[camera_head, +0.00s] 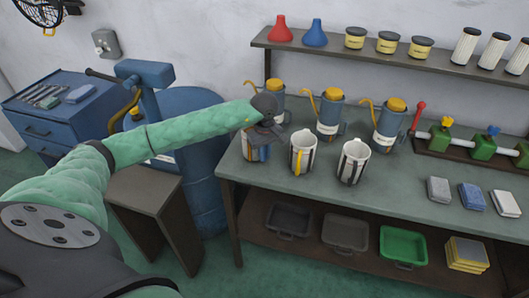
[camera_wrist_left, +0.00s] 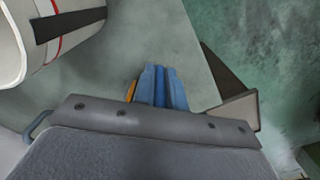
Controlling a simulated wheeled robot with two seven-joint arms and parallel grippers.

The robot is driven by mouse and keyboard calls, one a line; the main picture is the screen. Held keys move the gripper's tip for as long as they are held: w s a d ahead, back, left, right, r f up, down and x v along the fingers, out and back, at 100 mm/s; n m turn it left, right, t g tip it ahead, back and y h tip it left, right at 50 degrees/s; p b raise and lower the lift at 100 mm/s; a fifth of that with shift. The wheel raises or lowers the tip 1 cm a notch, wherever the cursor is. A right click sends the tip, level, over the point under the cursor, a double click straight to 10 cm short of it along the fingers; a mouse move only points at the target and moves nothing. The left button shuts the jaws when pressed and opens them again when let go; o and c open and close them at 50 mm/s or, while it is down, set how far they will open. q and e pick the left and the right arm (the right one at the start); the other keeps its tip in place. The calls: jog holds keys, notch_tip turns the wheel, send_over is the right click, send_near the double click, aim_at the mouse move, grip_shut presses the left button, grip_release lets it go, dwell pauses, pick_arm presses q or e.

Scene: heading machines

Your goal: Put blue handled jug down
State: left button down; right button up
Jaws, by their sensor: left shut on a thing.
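My left gripper (camera_head: 264,128) is at the left end of the workbench, shut on the blue handled jug (camera_head: 258,152), which shows only in part below it. In the left wrist view a blue ridged part (camera_wrist_left: 160,88) with a yellow edge shows just beyond the grey gripper body; most of the jug is hidden. Whether the jug's base touches the bench I cannot tell. Beside it to the right stand a white jug with a yellow handle (camera_head: 302,154) and another white striped jug (camera_head: 353,162). My right gripper is not in view.
Blue oil cans with yellow lids (camera_head: 330,115) stand behind the jugs. Green valves (camera_head: 440,138) and several small blocks (camera_head: 472,196) are at the right. The workbench (camera_head: 400,200) is clear in front of the jugs. A blue drum (camera_head: 205,195) stands left of the bench.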

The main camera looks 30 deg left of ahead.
pick_arm(q)
jog(key=shift+f, duration=0.5)
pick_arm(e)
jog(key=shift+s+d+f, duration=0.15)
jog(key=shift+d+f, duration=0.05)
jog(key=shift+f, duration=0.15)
pick_arm(q)
jog(key=shift+f, duration=0.1)
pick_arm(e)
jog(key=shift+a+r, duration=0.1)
pick_arm(q)
jog(key=c, duration=1.5)
grip_release()
jog(key=shift+o, duration=0.2)
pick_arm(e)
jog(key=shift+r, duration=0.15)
